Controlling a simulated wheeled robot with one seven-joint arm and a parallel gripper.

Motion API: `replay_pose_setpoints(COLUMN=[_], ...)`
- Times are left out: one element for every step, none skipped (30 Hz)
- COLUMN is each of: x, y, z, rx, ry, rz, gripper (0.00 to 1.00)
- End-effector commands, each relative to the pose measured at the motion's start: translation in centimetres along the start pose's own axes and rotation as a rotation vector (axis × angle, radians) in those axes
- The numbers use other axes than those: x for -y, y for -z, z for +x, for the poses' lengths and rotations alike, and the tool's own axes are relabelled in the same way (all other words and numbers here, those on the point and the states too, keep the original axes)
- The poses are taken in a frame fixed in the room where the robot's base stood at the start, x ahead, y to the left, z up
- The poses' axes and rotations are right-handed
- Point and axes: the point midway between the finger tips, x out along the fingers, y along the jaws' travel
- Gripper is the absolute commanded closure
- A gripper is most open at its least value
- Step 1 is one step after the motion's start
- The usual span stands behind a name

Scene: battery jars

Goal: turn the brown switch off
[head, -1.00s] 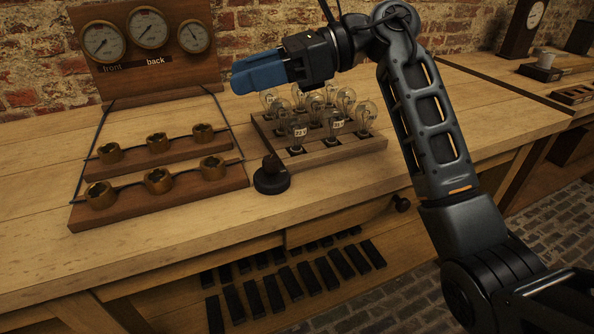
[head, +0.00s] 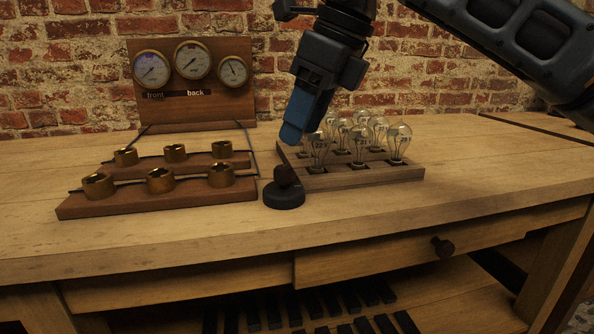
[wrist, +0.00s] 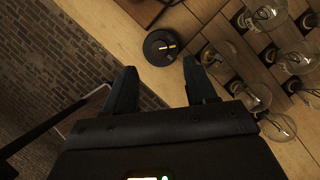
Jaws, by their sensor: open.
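The brown switch (head: 284,177) is a small knob on a round black base, standing near the front of the bench between the socket boards and the bulb tray. My gripper (head: 292,134) points steeply down, with its blue fingertips above and slightly behind the knob in the head view, apart from it. In the wrist view the switch's round base (wrist: 161,48) lies just beyond the gap between the two spread fingers of my gripper (wrist: 160,70). The gripper is open and empty.
A wooden tray of glass bulbs (head: 398,144) stands close to the right of the switch. Boards with brass sockets (head: 160,180) lie to the left, with a gauge panel (head: 191,95) behind. Bare bench top (head: 480,185) lies to the right, and a drawer (head: 400,257) is below.

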Motion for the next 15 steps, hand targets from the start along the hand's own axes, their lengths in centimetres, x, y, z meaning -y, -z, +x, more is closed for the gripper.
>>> replay_pose_setpoints(x=[-0.1,-0.1,-0.1,-0.1,-0.1,-0.1,-0.1,-0.1,-0.1,-0.1,-0.1,-0.1,-0.1,-0.1,-0.1], y=[0.1,0.1,0.1,0.1,0.1,0.1,0.1,0.1,0.1,0.1,0.1,0.1,0.0,0.0,0.0], z=[0.9,1.4,2.0,2.5,3.0,3.7,4.1,4.5,5.1,5.4,5.7,6.1,6.4,6.6,6.8], rx=[0.0,0.001,0.001,0.001,0.001,0.002,0.002,0.002,0.002,0.002,0.002,0.002,0.002,0.003,0.003], ry=[-0.004,-0.004,-0.004,-0.005,-0.005,-0.005,-0.005,-0.005,-0.005,-0.005,-0.004,-0.004,-0.004,-0.005,-0.005], rz=[0.0,0.0,0.0,-0.001,-0.002,-0.002,-0.002,-0.002,-0.003,-0.003,-0.003,-0.003,-0.003,-0.003,-0.003], gripper=[0.44,0.44,0.44,0.44,0.44,0.44,0.44,0.44,0.44,0.44,0.44,0.44,0.44,0.44,0.44])
